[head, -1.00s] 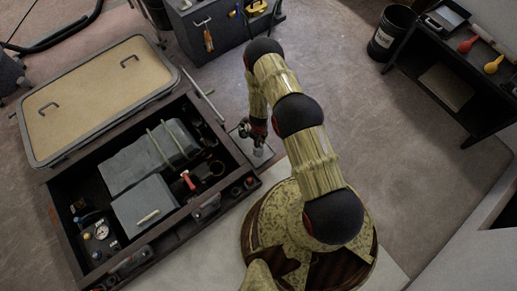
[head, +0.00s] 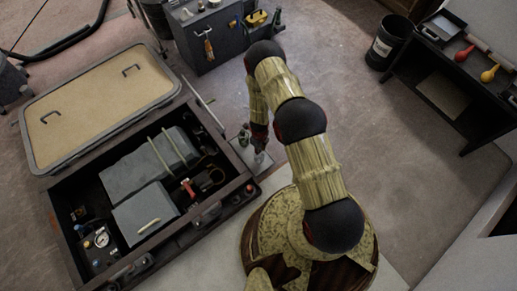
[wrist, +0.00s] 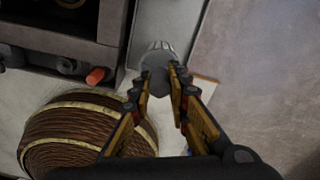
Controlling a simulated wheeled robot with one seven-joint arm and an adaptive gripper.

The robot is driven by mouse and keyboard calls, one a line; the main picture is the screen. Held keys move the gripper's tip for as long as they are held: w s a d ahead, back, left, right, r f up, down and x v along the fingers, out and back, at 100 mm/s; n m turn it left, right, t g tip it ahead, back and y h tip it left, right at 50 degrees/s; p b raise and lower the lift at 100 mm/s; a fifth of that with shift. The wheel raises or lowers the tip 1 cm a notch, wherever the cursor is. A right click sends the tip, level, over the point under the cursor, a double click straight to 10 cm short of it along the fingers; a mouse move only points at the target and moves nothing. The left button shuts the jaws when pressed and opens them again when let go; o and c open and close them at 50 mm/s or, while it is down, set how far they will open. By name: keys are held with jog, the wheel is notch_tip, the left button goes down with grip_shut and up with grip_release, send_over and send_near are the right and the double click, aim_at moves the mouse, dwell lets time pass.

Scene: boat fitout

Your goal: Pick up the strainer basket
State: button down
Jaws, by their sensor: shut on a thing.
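The strainer basket (wrist: 157,58) is a small grey cup with a ribbed, light rim, in the upper middle of the wrist view. My gripper (wrist: 161,76) is shut on it, with one fingertip on each side. The fingers hide part of its near side. In the head view my gripper (head: 259,147) points down beside the right edge of the open locker, and the basket is small and mostly hidden below it. I cannot tell whether the basket touches the pale surface under it.
The open dark locker (head: 226,206) with grey boxes inside lies left of my gripper. Its tan lid (head: 98,98) lies open behind it. A tool cabinet (head: 213,45) stands at the back, and a black bucket (head: 388,42) and dark bench (head: 440,90) stand right. Floor between is clear.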

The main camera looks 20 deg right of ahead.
jog(key=s+d+r+p, duration=0.3)
jog(key=s+r, duration=0.6)
jog(key=s, duration=0.3)
jog(key=shift+s+d, duration=0.3)
jog(key=shift+d, duration=0.25)
jog(key=shift+r, duration=0.1)
